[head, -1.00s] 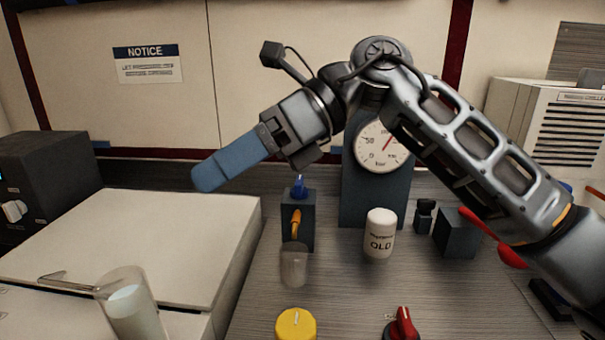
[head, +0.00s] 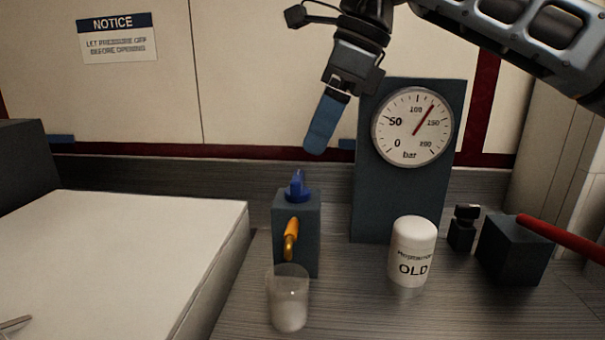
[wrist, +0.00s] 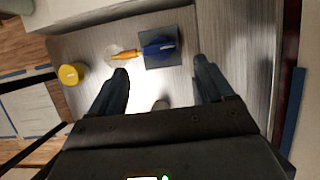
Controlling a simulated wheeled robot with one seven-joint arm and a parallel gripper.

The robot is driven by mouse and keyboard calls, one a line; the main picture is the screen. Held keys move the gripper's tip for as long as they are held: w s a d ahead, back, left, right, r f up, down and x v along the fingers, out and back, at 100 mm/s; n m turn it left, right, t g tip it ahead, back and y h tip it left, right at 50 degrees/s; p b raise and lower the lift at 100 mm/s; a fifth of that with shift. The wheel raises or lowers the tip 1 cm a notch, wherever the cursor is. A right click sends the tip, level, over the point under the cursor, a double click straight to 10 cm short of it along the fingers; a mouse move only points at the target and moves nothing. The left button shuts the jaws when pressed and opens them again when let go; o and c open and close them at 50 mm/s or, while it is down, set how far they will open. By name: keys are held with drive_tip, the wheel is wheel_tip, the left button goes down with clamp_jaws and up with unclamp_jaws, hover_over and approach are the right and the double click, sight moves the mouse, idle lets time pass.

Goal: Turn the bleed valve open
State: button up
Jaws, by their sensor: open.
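The bleed valve is a dark block (head: 310,236) with a blue handle (head: 298,187) on top and an orange spout (head: 291,240) on its front. A clear cup (head: 289,298) stands below the spout. My gripper (head: 316,150) is above the valve and points down, with no contact. In the wrist view my gripper (wrist: 160,88) is open and empty, its two fingers apart. The blue handle (wrist: 158,47) lies ahead, between the finger lines, with the orange spout (wrist: 125,54) to its left. Only one finger shows clearly in the head view.
A pressure gauge (head: 413,127) on a dark panel reads between 100 and 150 bar. A dark block (head: 515,250) with a red lever (head: 565,238) is farther right. A white box top (head: 130,260) lies left.

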sight(298, 176)
drive_tip(key=x, duration=0.7)
drive_tip(key=shift+s+a, duration=0.1)
drive_tip(key=c, duration=1)
